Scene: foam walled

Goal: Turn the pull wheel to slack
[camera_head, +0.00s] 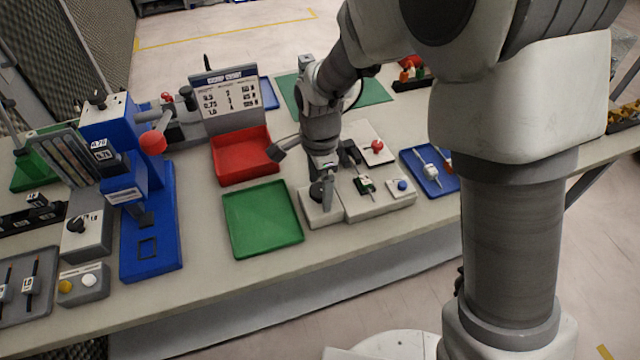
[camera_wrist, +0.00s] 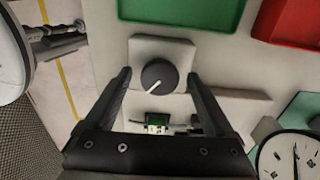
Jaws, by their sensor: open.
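The pull wheel (camera_wrist: 158,74) is a dark round knob with a white pointer line, on a pale grey block (camera_wrist: 142,48). In the wrist view its pointer aims down and left; I see no readable slack mark. My gripper (camera_wrist: 158,82) is open, one finger on each side of the wheel in that view. I cannot tell whether the fingers touch it or how high above it they are. In the head view my gripper (camera_head: 321,182) is over the pale block (camera_head: 316,216), and it mostly hides the wheel.
A green tray (camera_head: 262,218) lies left of the block, with a red bin (camera_head: 242,156) behind it. A pale fixture plate (camera_head: 368,210) with small parts adjoins on the right, then a blue tray (camera_head: 432,171). A blue press (camera_head: 150,215) stands further left. A dial gauge (camera_wrist: 291,158) shows lower right.

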